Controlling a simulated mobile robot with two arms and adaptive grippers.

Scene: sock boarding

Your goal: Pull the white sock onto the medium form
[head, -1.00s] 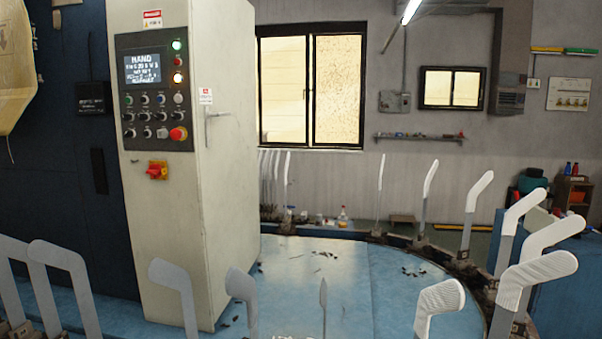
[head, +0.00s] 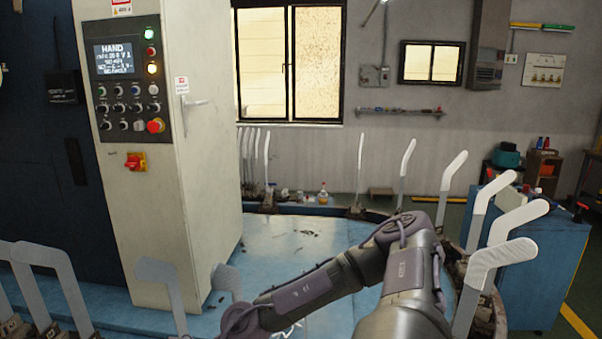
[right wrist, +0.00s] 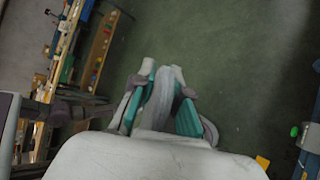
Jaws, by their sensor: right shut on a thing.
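My right gripper (right wrist: 162,97) shows in the right wrist view with its teal-padded fingers close together. It is shut on a pale strip of material, seemingly the white sock (right wrist: 161,102); its outline is hard to make out. In the head view my right arm reaches across the lower middle, and its gripper is out of frame. Bare grey forms stand at the front left, such as one flat form (head: 157,272) and another beside it (head: 226,278). I cannot tell which is the medium form. My left gripper is in neither view.
White-covered forms (head: 498,257) line the right side of the curved track. A tall control cabinet (head: 200,150) stands at left. The blue platform (head: 290,245) is mostly clear behind my arm. The right wrist view shows green floor (right wrist: 235,70) and a cluttered shelf (right wrist: 85,60).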

